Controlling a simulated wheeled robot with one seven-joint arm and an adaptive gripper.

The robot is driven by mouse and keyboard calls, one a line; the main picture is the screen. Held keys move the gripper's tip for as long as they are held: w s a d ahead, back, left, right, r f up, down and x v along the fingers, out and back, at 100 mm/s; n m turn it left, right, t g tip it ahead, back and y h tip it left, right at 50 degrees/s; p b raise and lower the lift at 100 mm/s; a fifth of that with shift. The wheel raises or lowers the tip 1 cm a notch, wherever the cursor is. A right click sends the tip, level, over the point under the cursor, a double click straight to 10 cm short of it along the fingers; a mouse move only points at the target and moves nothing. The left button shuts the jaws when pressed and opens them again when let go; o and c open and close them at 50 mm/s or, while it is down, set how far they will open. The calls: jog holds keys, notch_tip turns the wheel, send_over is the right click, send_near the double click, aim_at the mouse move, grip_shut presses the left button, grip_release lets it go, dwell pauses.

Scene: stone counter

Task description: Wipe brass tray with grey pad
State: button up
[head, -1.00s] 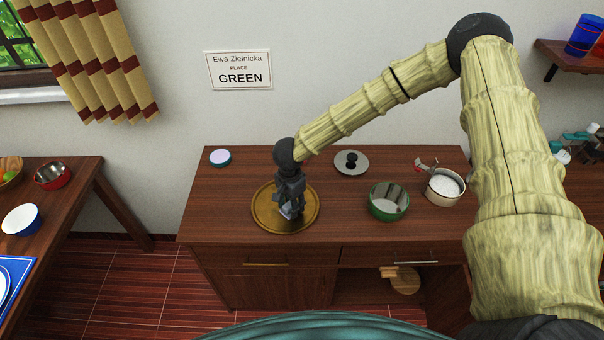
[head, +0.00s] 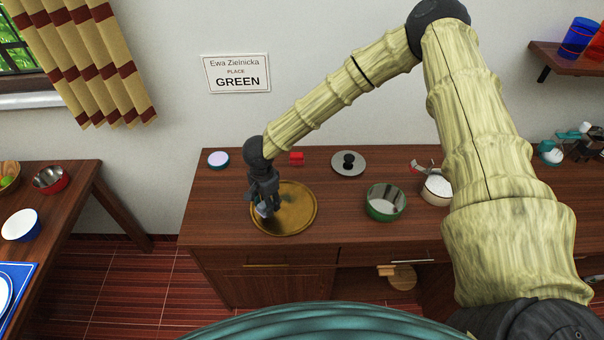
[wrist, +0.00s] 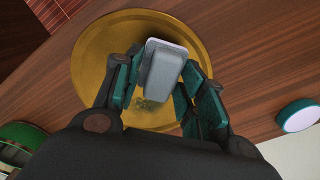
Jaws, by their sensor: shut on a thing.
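The round brass tray (head: 298,214) lies on the wooden counter in the head view. It also shows in the wrist view (wrist: 92,62), with a dark greenish patch (wrist: 147,104) on its surface. My gripper (head: 265,206) is over the left part of the tray, pointing down. In the wrist view my gripper (wrist: 163,88) is shut on the grey pad (wrist: 161,68), which sits between the fingers. The pad is over the tray; whether it touches the surface I cannot tell.
A green pot (head: 385,202), a white-filled pot (head: 436,190) and a grey lid (head: 348,163) stand right of the tray. A small red object (head: 297,158) and a round pale-topped container (head: 218,159) are behind it. A sign on the wall (head: 237,73) reads GREEN.

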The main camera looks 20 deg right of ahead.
notch_tip(320, 180, up, 2)
jog(key=shift+w+a+p, duration=0.1)
jog(key=shift+a+p, duration=0.05)
jog(key=shift+p, duration=0.45)
notch_tip(320, 180, up, 3)
jog(key=shift+f+p, duration=0.15)
jog(key=shift+p, duration=1)
